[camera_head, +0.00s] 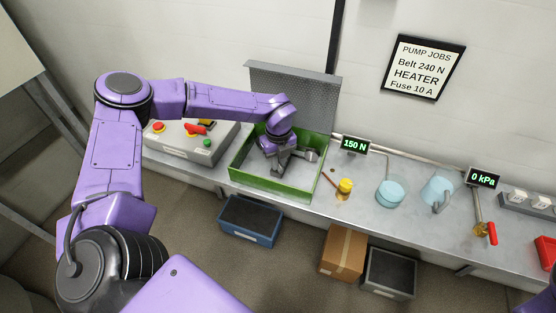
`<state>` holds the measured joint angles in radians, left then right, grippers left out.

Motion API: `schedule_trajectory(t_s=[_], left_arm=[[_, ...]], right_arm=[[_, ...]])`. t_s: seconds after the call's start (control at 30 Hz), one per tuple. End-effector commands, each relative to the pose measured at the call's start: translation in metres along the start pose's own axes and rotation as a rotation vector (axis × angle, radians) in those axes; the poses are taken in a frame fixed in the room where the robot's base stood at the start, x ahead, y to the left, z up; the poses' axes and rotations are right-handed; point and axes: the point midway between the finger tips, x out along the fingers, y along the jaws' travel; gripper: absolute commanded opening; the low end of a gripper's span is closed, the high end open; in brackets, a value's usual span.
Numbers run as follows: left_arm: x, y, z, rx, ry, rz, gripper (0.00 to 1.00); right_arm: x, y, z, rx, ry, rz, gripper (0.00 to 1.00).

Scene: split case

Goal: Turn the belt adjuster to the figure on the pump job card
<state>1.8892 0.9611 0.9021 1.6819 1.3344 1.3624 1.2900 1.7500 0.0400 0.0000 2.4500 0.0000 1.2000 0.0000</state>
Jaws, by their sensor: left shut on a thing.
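The pump job card (423,68) on the wall reads "PUMP JOBS, Belt 240 N, HEATER, Fuse 10 A". A small display (353,145) behind the bench reads 150 N. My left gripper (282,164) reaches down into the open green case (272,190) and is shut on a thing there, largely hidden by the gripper. A grey rounded part (311,156) shows just right of the gripper inside the case. I cannot make out which part is the belt adjuster. My right gripper is out of view.
A yellow-topped fitting (345,186), blue round containers (390,193) and a red-handled valve (491,232) under a 0 kPa display (483,179) stand right of the case. A control box (190,140) stands left. Bins and a carton (343,252) are on the floor.

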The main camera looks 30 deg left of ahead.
Motion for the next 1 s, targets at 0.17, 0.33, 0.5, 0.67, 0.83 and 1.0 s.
schedule_trajectory(t_s=[0.17,0.33,0.5,0.67,0.83,1.0], left_arm=[[0.0006,0.0008,0.0004,0.114,-0.001,0.001,0.0],[0.0004,0.0018,0.0007,0.265,-0.002,0.0,0.0],[0.0,0.003,0.0009,0.426,-0.001,0.001,0.0],[0.0001,0.0042,0.0015,0.578,-0.001,0.001,0.0],[-0.0005,0.0048,0.0023,0.74,-0.001,0.001,0.0],[-0.0005,0.0059,0.0031,0.901,0.0,0.002,0.0]], right_arm=[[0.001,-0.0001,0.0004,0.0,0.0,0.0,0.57],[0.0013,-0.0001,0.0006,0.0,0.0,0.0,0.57],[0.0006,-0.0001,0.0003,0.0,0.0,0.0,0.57],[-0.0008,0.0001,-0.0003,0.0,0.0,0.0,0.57],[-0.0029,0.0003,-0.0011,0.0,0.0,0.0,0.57],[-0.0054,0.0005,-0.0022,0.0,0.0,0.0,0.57]])
